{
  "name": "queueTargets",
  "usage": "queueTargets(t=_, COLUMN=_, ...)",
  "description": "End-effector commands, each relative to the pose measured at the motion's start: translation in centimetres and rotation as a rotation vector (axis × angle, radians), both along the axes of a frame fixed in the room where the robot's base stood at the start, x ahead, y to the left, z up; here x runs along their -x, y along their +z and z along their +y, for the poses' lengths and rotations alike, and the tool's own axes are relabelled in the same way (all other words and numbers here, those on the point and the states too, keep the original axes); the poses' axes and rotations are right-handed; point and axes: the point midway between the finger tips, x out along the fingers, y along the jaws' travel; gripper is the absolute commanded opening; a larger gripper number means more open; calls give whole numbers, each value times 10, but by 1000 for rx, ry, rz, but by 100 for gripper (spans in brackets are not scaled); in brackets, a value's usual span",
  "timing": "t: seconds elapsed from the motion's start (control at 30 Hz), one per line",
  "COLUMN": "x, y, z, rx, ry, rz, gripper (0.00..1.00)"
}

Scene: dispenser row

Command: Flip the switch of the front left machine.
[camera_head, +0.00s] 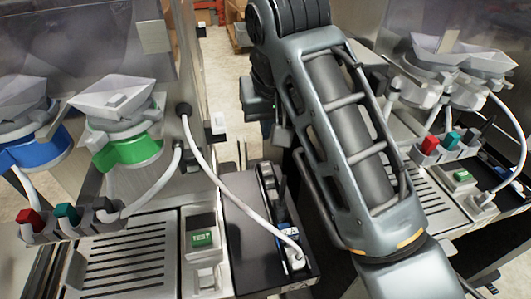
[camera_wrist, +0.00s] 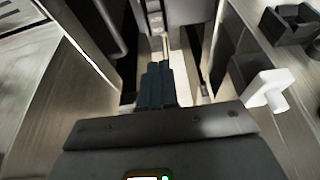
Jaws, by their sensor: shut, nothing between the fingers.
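The left machine (camera_head: 120,250) has a steel drip tray, a blue dispenser and a green dispenser (camera_head: 125,145). A small white part that looks like a switch (camera_head: 217,124) sticks out from the edge of its steel side panel. A white lever-like part, seemingly the same switch, shows in the wrist view (camera_wrist: 268,90) at the right, on a steel surface. My gripper (camera_wrist: 158,68) is shut and empty, with its dark fingers to the left of this white part and apart from it. In the head view my arm hides most of the gripper.
Another machine (camera_head: 445,195) stands at the right, beyond my arm. A black box with a grey hose (camera_head: 240,220) adjoins the left machine. A green TEST button (camera_head: 202,238) is on its front. A narrow gap with open floor lies between the machines. A dark holder (camera_wrist: 290,24) is at upper right.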

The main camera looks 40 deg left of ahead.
Motion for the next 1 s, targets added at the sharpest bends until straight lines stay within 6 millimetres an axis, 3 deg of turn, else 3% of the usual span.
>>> queueTargets(t=0.3, x=-14, y=-58, z=16, rx=3, ry=-1, rz=1, gripper=0)
queueTargets(t=0.5, x=-16, y=-83, z=18, rx=1, ry=-1, rz=0, gripper=0)
queueTargets(t=1.0, x=-17, y=-94, z=20, rx=0, ry=0, rz=-1, gripper=0)
